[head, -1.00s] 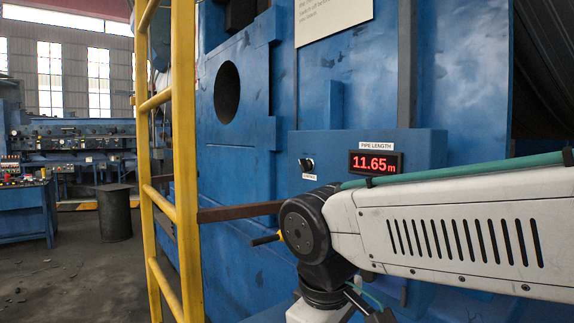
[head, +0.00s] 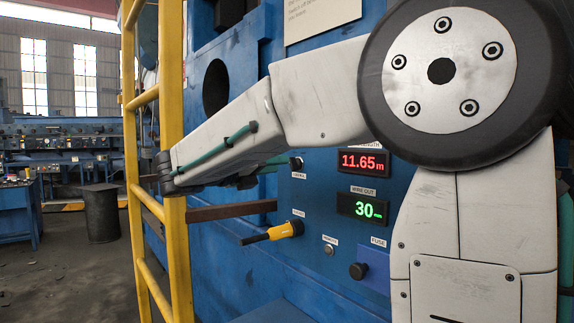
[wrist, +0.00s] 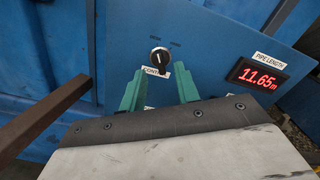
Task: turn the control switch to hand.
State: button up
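The control switch (wrist: 160,58) is a small black round knob with a pale mark, on a blue panel in the wrist view. My gripper (wrist: 157,80) has two green fingers spread apart and empty, just below the knob in the picture; I see no contact. In the head view the switch (head: 296,162) shows beside my arm, and my gripper is largely hidden behind the arm.
The pipe length display (head: 361,162) reads 11.65 and the wire out display (head: 361,208) reads 30. A yellow-handled lever (head: 284,231) and a black fuse knob (head: 358,271) sit lower. A brown bar (head: 232,211) and yellow ladder (head: 170,237) stand left.

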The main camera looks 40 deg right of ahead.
aim_at(291, 164)
jog(key=shift+w+d, duration=0.1)
jog(key=shift+d, duration=2.05)
jog(key=c, duration=0.6)
jog(key=shift+c, duration=0.2)
jog(key=shift+m, duration=0.4)
jog(key=m, duration=1.1)
jog(key=shift+s, duration=0.2)
